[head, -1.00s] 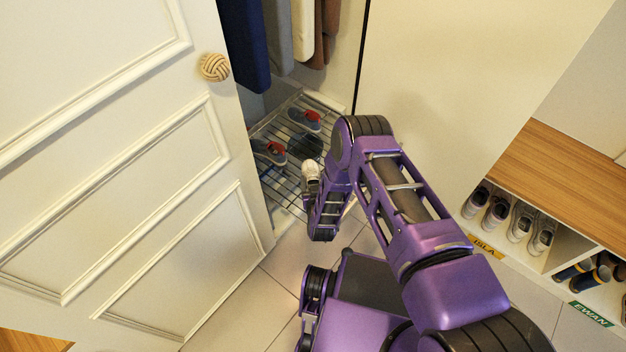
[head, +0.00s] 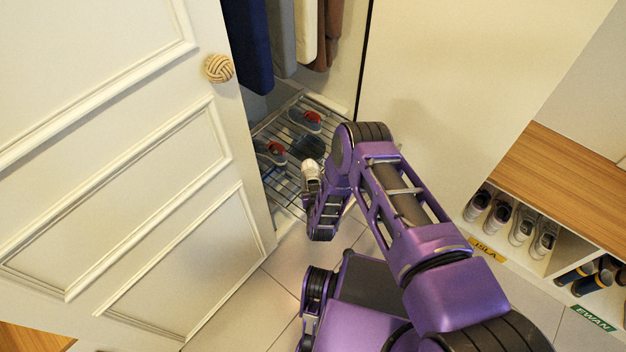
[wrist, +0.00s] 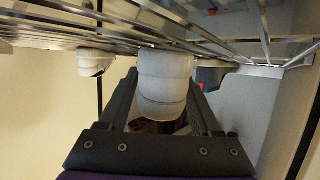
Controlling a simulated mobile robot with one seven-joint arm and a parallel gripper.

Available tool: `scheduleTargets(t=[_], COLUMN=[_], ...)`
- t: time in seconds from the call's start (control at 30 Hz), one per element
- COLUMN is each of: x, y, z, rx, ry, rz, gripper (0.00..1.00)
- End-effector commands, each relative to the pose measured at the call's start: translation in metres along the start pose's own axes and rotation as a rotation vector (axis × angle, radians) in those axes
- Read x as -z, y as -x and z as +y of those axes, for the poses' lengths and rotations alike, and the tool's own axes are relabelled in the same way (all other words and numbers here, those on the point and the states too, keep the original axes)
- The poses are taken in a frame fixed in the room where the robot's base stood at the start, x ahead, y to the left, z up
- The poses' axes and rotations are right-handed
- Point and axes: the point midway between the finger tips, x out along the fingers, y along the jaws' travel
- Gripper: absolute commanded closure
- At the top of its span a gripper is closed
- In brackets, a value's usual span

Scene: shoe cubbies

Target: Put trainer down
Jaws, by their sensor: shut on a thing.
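My gripper (head: 311,186) is shut on a white trainer (head: 311,169), low inside the open closet at the wire rack (head: 283,188). In the wrist view the picture is upside down, with the rack (wrist: 215,42) along the top. There the trainer (wrist: 163,85) sits between the two fingers of my gripper (wrist: 163,100), and its far end meets the rack bars in the picture. I cannot tell whether it bears on them.
Grey shoes with red linings (head: 306,119) (head: 270,151) and a dark shoe (head: 307,147) stand on the rack. Clothes (head: 248,45) hang above. The open white door (head: 120,150) is at left. Shoe cubbies with a wooden top (head: 570,190) stand at right.

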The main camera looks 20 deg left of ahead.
Motion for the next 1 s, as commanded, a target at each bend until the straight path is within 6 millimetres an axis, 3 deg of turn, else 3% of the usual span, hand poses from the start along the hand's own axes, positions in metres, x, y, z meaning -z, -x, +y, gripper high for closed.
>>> scheduleTargets(t=[0.03,0.07,0.1,0.27,0.53,0.67,1.0], x=[-0.025,-0.025,-0.025,-0.025,-0.026,-0.025,-0.01], y=[0.003,0.003,0.003,0.003,0.004,0.017,0.096], z=[0.012,0.013,0.013,0.013,0.014,0.013,0.004], rx=[-0.013,-0.013,-0.014,-0.015,-0.016,-0.014,-0.004], ry=[0.022,0.022,0.022,0.022,0.022,0.022,0.008], rz=[-0.03,-0.03,-0.03,-0.031,-0.032,-0.034,-0.017], gripper=[1.0,1.0,0.28,0.0,0.0,0.0,0.0])
